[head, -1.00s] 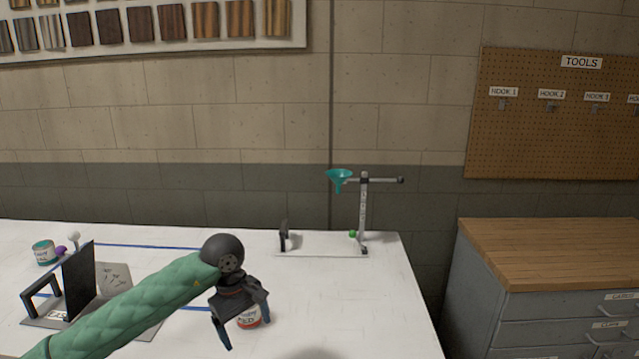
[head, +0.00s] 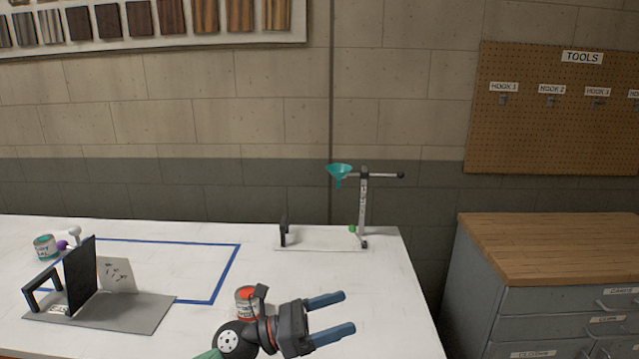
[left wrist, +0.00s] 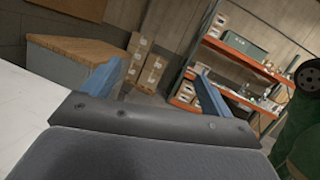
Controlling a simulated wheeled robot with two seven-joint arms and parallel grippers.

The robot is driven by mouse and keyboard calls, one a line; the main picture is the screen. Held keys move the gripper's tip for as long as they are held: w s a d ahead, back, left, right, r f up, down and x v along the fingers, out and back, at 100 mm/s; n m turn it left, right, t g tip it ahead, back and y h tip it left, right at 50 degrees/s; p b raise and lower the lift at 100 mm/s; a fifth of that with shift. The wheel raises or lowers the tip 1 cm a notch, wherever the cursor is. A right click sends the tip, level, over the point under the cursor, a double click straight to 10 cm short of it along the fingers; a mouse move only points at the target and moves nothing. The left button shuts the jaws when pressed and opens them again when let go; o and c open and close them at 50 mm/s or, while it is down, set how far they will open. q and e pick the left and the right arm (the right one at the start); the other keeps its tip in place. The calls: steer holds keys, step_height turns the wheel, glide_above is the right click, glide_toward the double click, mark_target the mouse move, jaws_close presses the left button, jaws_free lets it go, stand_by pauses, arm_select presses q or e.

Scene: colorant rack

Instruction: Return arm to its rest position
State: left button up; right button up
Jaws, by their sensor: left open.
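My left gripper (head: 330,318) is at the bottom middle of the head view, its two blue fingers spread apart with nothing between them. They point to the right. In the left wrist view the fingers (left wrist: 155,88) are also apart and empty, with shelves and boxes beyond. A red-labelled can (head: 247,303) stands on the white table just behind the gripper's wrist, partly hidden by it. I cannot tell from the head view how much gap lies between them. My right gripper is not in view.
The white table (head: 190,262) carries a grey stand with a black panel (head: 80,275), a teal can (head: 45,246) and a funnel stand (head: 363,210). A wooden-topped cabinet (head: 560,245) stands to the right across a gap. The wrist view shows an orange shelf rack (left wrist: 240,55) and cardboard boxes (left wrist: 140,60).

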arm_select(q)
steer(key=w+a+f+n+t+y, duration=0.15)
steer(key=a+n+t+y, duration=0.35)
steer(key=n+t, duration=0.55)
steer(key=w+a+f+n+t+y, duration=0.15)
steer(key=a+n+t+y, duration=0.45)
steer(key=n, duration=0.8)
steer(key=s+a+f+n+g+y, duration=0.2)
steer(key=a+f+n+g+y, duration=0.1)
steer(key=a+f+n+y, duration=0.8)
steer(key=s+a+f+n+g+h, duration=0.1)
steer(key=s+f+n+g, duration=0.5)
steer(key=s+f, duration=0.5)
steer(key=s+a+f+n+g, duration=0.1)
steer(key=s+f+n+g, duration=0.6)
steer(key=s+f, duration=0.45)
steer(key=s+d+f+g, duration=0.1)
steer(key=s+d+f, duration=0.1)
steer(key=f, duration=1.1)
steer(key=s+d+f+g, duration=0.1)
steer(key=s+d+f, duration=0.2)
steer(key=f, duration=1)
steer(key=shift+h, duration=0.4)
steer(key=shift+f+m, duration=0.1)
steer(key=shift+m, duration=0.15)
steer(key=shift+c, duration=0.5)
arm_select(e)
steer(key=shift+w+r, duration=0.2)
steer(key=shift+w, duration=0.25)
